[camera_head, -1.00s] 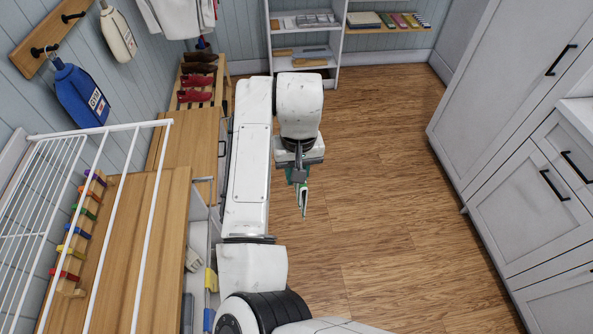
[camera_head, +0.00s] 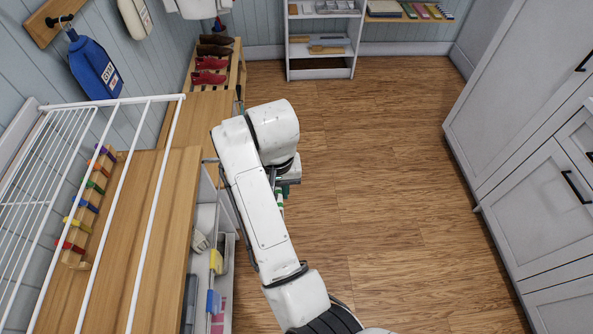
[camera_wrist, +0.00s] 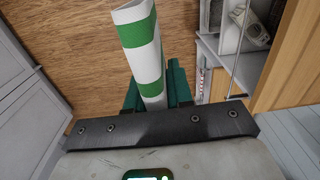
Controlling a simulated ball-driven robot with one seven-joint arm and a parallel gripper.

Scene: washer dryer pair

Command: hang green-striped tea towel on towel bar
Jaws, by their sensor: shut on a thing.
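The green-striped tea towel (camera_wrist: 141,45), white with green bands, is held folded in a narrow strip in the wrist view. My gripper (camera_wrist: 155,92) is shut on it, with green fingers on either side. In the head view my arm hides most of the gripper (camera_head: 283,190), and only a sliver of the towel (camera_head: 279,202) shows. A thin metal rod (camera_wrist: 238,50), which may be the towel bar, stands off the bench front to the right of the towel in the wrist view. The towel is apart from it. In the head view my arm largely covers this rod.
A wooden bench (camera_head: 160,215) with open shelves runs along the left, under a white wire rack (camera_head: 150,190). Grey cabinets (camera_head: 530,150) line the right. The wooden floor (camera_head: 390,200) between is clear.

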